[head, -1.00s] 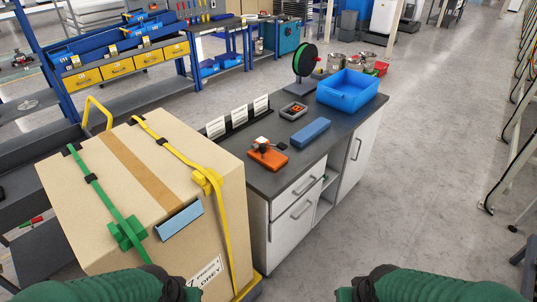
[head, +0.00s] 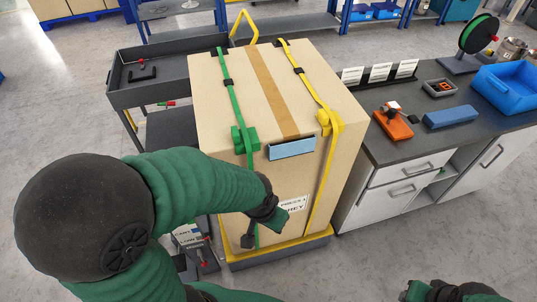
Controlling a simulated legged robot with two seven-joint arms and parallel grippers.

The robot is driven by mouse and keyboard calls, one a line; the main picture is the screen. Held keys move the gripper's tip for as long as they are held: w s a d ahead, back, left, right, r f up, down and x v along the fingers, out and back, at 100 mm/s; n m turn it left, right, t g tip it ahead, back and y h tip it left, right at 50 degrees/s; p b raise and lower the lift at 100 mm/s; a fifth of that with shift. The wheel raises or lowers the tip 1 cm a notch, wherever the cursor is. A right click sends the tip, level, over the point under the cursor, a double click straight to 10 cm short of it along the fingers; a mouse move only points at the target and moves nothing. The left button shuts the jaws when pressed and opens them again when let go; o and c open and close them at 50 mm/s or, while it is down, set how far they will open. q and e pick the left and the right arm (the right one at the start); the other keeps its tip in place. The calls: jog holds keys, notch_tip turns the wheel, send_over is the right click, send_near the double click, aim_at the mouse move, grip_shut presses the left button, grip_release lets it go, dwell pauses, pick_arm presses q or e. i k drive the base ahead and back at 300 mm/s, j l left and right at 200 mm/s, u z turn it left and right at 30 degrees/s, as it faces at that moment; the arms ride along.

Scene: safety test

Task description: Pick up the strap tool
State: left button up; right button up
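An orange tool (head: 394,122) with a dark and pale upper part lies on the grey workbench top, right of the big carton; it looks like the strap tool. My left arm reaches across the carton's front. Its gripper (head: 274,216) is at the carton's front face, left of the printed label and well away from the orange tool; its fingers are too small and dark to read. My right gripper (head: 440,291) shows only partly at the bottom edge, below the bench and apart from the tool; its fingers are not clear.
The carton (head: 213,100) has a green strap (head: 229,90) and a yellow strap (head: 305,80), on a yellow-edged base. The bench (head: 420,146) also holds a blue block (head: 450,117), a blue bin (head: 508,90) and a grey tray (head: 440,88). A dark cart (head: 160,90) stands left.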

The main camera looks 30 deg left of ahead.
aim_at(396, 117)
jog(key=i+l+u, duration=0.15)
jog(key=i+l, duration=0.15)
jog(key=i+l+u, duration=0.15)
jog(key=i+l, duration=0.2)
jog(key=i+l+u, duration=0.1)
jog(key=i+l, duration=0.2)
jog(key=i+l+u, duration=0.15)
jog(key=l, duration=0.35)
jog(key=i+l+u, duration=0.15)
jog(key=i+l, duration=0.2)
jog(key=i+l+u, duration=0.15)
jog(key=l, duration=0.4)
jog(key=i+l+u, duration=0.15)
jog(key=i+l, duration=0.15)
jog(key=l, duration=0.2)
jog(key=i+l+u, duration=0.15)
jog(key=l, duration=0.35)
